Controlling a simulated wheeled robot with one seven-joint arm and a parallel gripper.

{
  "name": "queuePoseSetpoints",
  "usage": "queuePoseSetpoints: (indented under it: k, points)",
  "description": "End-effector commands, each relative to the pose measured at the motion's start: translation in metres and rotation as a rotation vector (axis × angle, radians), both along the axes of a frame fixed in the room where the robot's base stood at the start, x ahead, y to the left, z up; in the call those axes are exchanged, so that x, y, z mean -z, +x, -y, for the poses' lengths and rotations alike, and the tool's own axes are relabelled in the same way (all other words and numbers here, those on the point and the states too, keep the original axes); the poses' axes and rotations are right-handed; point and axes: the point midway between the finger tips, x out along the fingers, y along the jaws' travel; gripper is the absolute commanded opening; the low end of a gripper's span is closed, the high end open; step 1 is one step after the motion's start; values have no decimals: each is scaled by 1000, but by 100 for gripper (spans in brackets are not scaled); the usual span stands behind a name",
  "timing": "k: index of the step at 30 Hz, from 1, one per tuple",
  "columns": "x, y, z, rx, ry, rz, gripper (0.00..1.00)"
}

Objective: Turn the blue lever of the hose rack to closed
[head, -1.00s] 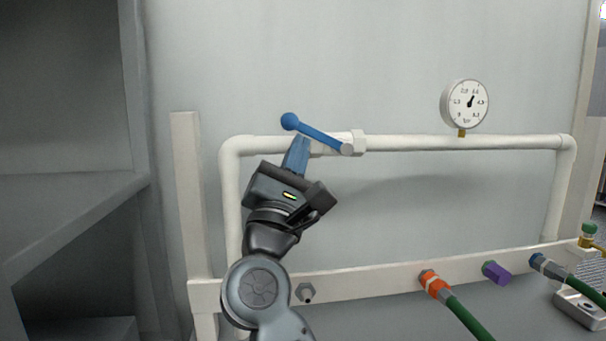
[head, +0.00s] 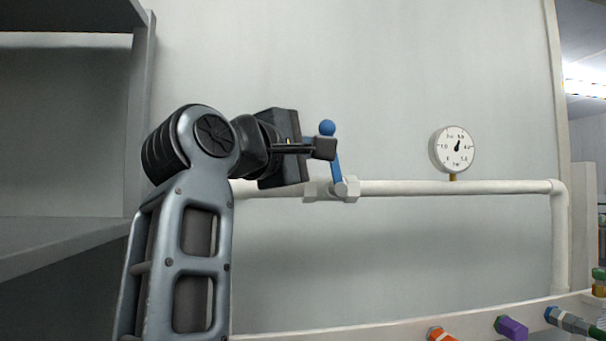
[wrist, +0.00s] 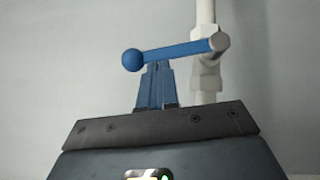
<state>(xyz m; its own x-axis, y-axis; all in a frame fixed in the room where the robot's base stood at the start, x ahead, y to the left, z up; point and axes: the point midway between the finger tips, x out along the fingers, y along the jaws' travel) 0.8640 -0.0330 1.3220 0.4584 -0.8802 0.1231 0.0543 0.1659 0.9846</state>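The blue lever (head: 337,168) has a ball end and stands nearly upright in the head view, leaning slightly left, its pivot on the white valve body (head: 318,190). In the wrist view the lever (wrist: 178,50) runs from the ball at left to the pivot at right.
A white pipe (head: 450,187) runs right from the valve under a round gauge (head: 453,150). Orange (head: 440,334), purple (head: 511,328) and blue (head: 566,319) fittings sit on the lower rail. A grey shelf (head: 65,150) stands at left.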

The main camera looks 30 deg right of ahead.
Motion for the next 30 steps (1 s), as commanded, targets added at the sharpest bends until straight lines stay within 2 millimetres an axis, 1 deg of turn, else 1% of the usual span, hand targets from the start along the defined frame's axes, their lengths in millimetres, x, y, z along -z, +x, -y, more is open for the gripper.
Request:
queuePoseSetpoints:
  k: [6, 12, 30]
  points:
    - [-4, -3, 8, 0, 119, 39, 0]
    - [-7, -4, 12, 1, 175, 55, 0]
    - [-9, -5, 14, 2, 196, 64, 0]
